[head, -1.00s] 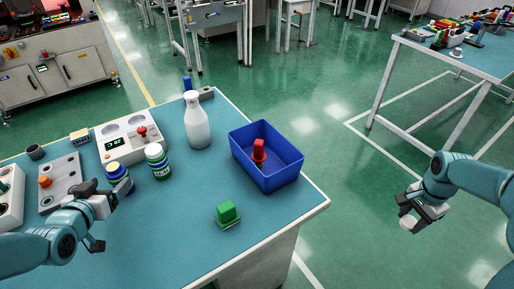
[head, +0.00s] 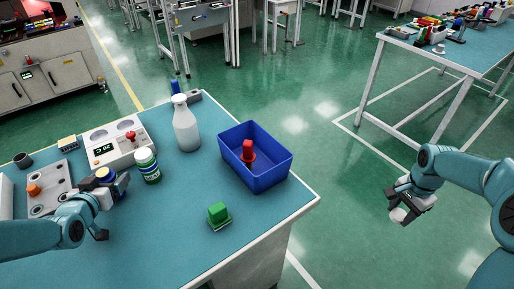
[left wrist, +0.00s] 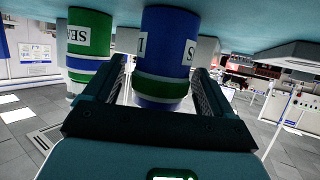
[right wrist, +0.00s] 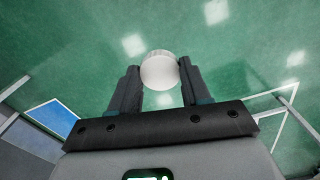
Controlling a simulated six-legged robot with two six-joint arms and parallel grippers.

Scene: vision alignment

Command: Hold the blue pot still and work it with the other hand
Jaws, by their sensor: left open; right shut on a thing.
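The blue pot (head: 105,175) stands on the teal table, partly hidden by my left gripper (head: 112,207) in the head view. In the left wrist view the blue pot (left wrist: 165,60) has a green band and a white label and appears between the open fingers of my left gripper (left wrist: 160,78). I cannot tell whether either finger touches it. My right gripper (head: 404,208) is out over the floor, right of the table. It is shut on a round white cap (right wrist: 159,71), which also shows in the head view (head: 398,215).
A green-and-white pot (head: 147,166) stands just right of the blue pot. A white bottle (head: 186,125), a blue bin (head: 262,178) with a red object, a green block (head: 218,214) and a device with a display (head: 118,143) share the table. Its front middle is clear.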

